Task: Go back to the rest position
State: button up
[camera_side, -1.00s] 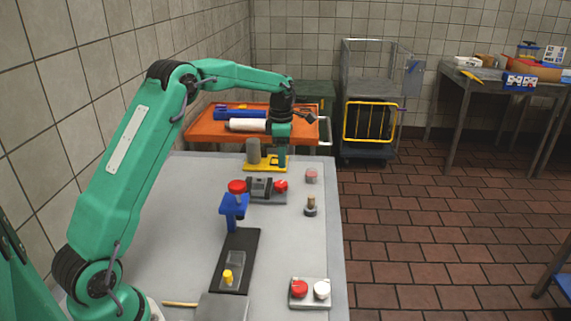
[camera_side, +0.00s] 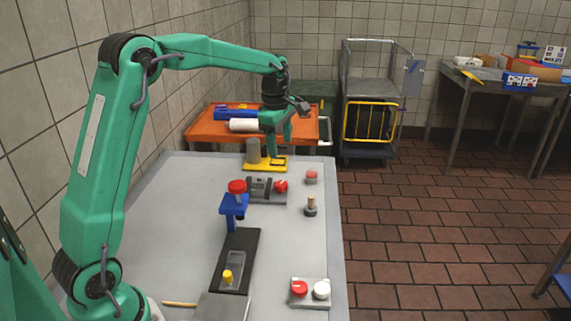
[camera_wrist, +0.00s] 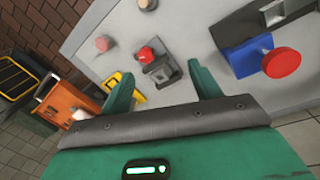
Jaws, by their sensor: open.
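My gripper (camera_side: 270,150) hangs above the far end of the grey table (camera_side: 180,210), over the yellow plate (camera_side: 280,166). In the wrist view the two green fingers of my gripper (camera_wrist: 163,88) stand wide apart with nothing between them. My arm is raised and bent, reaching away from the side camera. The grey block with a red knob (camera_wrist: 158,69) lies beyond the fingertips in the wrist view; it also shows in the side view (camera_side: 262,189).
A blue stand with a red top (camera_side: 235,203), a black plate with a yellow peg (camera_side: 240,250), a small upright peg (camera_side: 311,206) and a two-button box (camera_side: 309,293) are on the table. An orange cart (camera_side: 205,130) stands behind. A tiled wall is at the left.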

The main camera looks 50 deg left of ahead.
jog(key=s+d+r+m+t, duration=0.1)
jog(key=s+d+r+m, duration=0.4)
jog(key=s+m, duration=0.15)
jog(key=s+d+m+t, duration=0.1)
jog(key=s+d+m, duration=0.2)
jog(key=s+m, duration=0.5)
jog(key=s+d+f+m+t, duration=0.1)
jog(key=s+d+m, duration=0.3)
jog(key=s+m, duration=0.4)
jog(key=s+t, duration=0.1)
jog(key=s, duration=0.4)
jog(key=shift+s+d+f, duration=0.15)
jog(key=shift+s+f, duration=0.1)
jog(key=shift+s, duration=0.1)
